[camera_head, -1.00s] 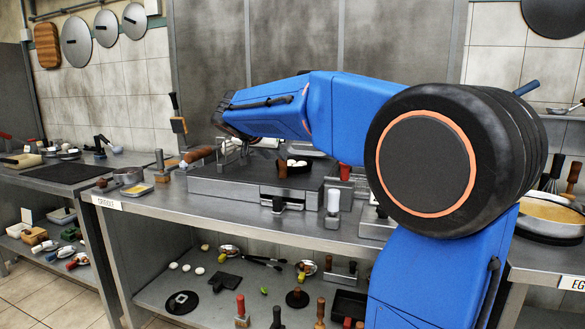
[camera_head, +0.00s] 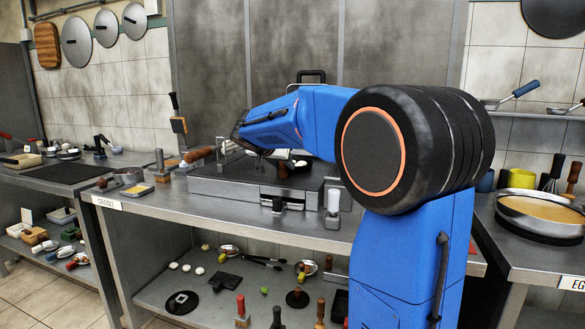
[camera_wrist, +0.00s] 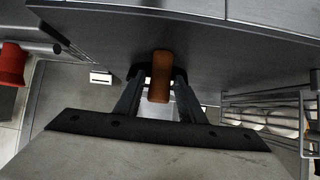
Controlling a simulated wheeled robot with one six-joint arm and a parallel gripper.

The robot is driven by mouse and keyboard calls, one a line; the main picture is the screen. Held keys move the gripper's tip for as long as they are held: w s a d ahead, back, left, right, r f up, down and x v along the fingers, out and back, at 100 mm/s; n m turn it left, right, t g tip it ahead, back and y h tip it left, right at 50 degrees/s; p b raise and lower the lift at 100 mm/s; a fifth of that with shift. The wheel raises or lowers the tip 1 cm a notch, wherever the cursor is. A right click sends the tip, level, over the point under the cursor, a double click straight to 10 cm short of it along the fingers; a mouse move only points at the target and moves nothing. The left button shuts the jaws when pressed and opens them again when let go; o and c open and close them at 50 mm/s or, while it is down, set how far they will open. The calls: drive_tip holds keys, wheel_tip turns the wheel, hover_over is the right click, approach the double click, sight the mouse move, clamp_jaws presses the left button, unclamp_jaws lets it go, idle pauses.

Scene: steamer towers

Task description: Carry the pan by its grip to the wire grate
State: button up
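A brown grip (camera_wrist: 160,76), which looks like the pan's, stands between the two fingers of my gripper (camera_wrist: 158,80) in the wrist view. The fingertips are close on both sides of it; whether they press on it I cannot tell. In the head view my gripper (camera_head: 236,138) is at the left end of the blue arm, low over the griddle's left part. A brown wooden handle (camera_head: 198,154) juts out left at the griddle's edge. The pan's body is not clear. Thin wire shapes (camera_head: 226,146) beside the gripper may be the wire grate, partly hidden.
The griddle (camera_head: 225,185) stands on the steel counter (camera_head: 180,207). A small saucepan (camera_head: 128,175) is left of it. A wide pan (camera_head: 540,213) stands on the right counter. The lower shelf (camera_head: 165,290) holds several tools. A red object (camera_wrist: 12,65) is at the wrist view's left.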

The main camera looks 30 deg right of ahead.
clamp_jaws()
drive_tip(key=shift+r, duration=1.8)
